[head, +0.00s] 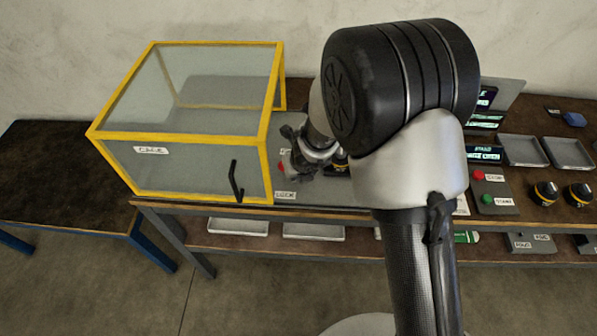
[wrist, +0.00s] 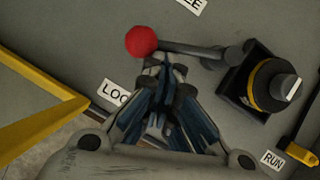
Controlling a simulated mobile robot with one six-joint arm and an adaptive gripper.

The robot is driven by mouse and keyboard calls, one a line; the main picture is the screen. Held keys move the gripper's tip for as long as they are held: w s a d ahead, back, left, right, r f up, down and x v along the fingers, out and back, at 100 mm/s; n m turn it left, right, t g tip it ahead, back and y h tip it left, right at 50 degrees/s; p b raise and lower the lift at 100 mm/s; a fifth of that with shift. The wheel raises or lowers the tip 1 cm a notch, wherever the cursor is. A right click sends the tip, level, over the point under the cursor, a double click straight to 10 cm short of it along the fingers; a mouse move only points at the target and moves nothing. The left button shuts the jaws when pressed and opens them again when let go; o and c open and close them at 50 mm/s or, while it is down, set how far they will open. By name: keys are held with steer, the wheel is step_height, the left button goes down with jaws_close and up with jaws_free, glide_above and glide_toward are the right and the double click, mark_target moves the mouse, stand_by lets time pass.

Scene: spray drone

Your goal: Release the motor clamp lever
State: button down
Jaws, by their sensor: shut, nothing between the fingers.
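The clamp lever (wrist: 190,48) has a dark arm and a red ball knob (wrist: 141,41). In the wrist view it runs from the knob at left to a pivot at right. A partly hidden label reading "LOC" (wrist: 115,93) lies left of my gripper (wrist: 166,75). My gripper is shut and empty. Its fingertips appear just below the lever arm beside the knob; whether they touch it I cannot tell. In the head view the red knob shows (head: 282,167) just left of my gripper (head: 298,172), and my arm hides much around it.
A yellow-framed clear enclosure (head: 268,150) stands close left of the gripper. A yellow-and-black rotary knob (wrist: 265,85) with a "RUN" label (wrist: 273,160) sits right of the lever. Red and green buttons (head: 487,187) and grey trays (head: 525,150) are farther right.

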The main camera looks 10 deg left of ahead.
steer(key=shift+a, duration=0.15)
steer(key=shift+w+a+m+h+p, duration=0.35)
steer(key=shift+a+m+p, duration=0.1)
steer(key=shift+m, duration=0.45)
steer(key=shift+w+a+p, duration=0.5)
steer(key=shift+w+a, duration=0.15)
steer(key=shift+a, duration=0.05)
steer(key=shift+r, duration=0.1)
steer(key=shift+r, duration=0.15)
steer(key=v, duration=1.1)
steer(key=shift+s+d+r, duration=0.15)
steer(key=shift+s+d, duration=0.05)
steer(key=shift+s, duration=0.15)
